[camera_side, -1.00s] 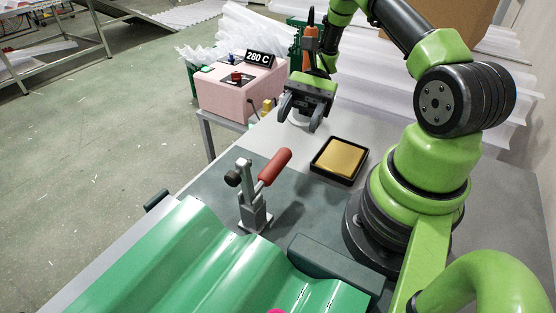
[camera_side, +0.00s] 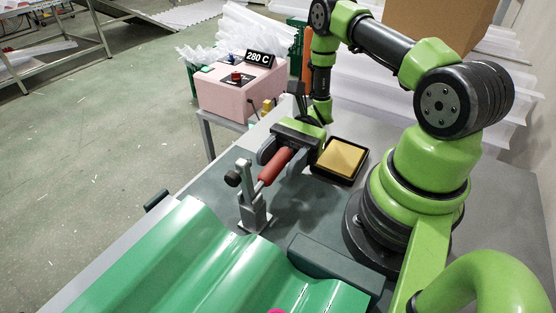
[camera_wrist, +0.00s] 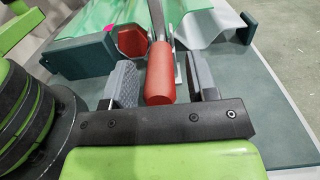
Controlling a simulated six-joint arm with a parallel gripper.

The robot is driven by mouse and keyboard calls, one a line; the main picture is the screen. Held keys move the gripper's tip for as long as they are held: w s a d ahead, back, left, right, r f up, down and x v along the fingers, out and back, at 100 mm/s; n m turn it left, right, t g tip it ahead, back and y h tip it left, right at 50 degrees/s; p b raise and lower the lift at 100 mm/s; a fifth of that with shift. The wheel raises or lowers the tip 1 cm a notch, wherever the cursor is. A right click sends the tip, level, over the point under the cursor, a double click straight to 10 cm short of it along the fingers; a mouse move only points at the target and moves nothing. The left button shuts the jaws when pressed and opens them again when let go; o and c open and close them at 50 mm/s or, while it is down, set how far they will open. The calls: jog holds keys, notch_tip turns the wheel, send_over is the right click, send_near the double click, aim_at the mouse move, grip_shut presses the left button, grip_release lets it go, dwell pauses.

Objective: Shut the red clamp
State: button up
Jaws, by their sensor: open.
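The red clamp (camera_side: 274,168) stands at the edge of the green corrugated sheet (camera_side: 190,262). Its red handle is tilted up toward the back right, and its grey metal base (camera_side: 254,212) stands on the table. My gripper (camera_side: 283,160) is at the handle's upper end, with a finger on each side. In the wrist view the red handle (camera_wrist: 160,78) lies between the two open fingers of my gripper (camera_wrist: 162,82), with gaps visible on both sides. A second red part (camera_wrist: 132,42) shows beyond the left finger.
A black tray with a yellow pad (camera_side: 340,160) lies just right of my gripper. A pink box (camera_side: 240,90) with a "280 C" display stands behind. A dark green bar (camera_side: 335,265) lies along the sheet's right edge.

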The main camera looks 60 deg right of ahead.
jog(key=shift+a, duration=0.35)
grip_shut()
